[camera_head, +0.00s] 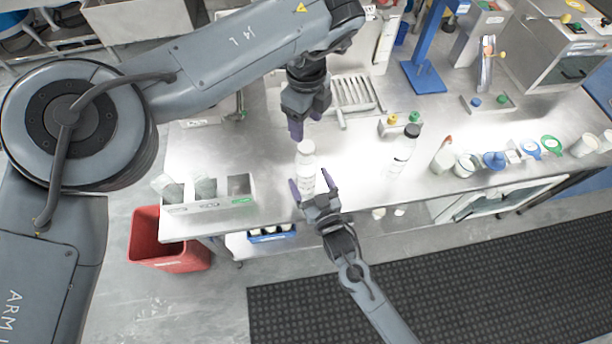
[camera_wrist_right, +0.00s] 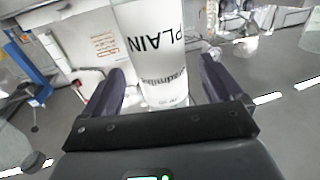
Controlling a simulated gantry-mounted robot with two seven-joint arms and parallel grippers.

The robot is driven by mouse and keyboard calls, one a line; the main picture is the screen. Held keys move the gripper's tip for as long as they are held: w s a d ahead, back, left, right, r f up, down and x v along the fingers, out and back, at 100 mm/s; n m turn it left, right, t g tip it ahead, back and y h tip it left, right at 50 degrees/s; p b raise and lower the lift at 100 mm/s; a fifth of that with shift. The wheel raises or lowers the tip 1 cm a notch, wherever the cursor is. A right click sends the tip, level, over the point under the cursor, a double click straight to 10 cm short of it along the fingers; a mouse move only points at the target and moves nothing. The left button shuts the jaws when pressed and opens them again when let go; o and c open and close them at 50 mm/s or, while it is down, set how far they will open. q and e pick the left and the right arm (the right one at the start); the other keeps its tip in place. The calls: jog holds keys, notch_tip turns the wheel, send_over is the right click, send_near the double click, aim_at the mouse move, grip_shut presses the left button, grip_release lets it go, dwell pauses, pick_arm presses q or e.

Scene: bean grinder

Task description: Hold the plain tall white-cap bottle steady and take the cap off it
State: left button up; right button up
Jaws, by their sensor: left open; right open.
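The plain tall bottle (camera_head: 306,172) with a white cap (camera_head: 306,147) stands upright on the metal counter (camera_head: 255,160). My left gripper (camera_head: 298,132) points down just above and beside the cap; its fingers show edge-on. My right gripper (camera_head: 312,190) is open, with its fingers on either side of the bottle's lower part in the head view. In the right wrist view, the bottle (camera_wrist_right: 150,50) shows the word PLAIN and stands between the open fingers of the right gripper (camera_wrist_right: 160,90), with gaps at the sides. Its cap is out of that view.
A black-capped bottle (camera_head: 402,150) stands to the right. A tray with containers (camera_head: 240,202) sits at the counter's left front. Several cups and lids line the right front edge. A slotted rack (camera_head: 355,93) lies behind. A red bin (camera_head: 168,240) stands on the floor.

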jog(key=shift+x, duration=2.4)
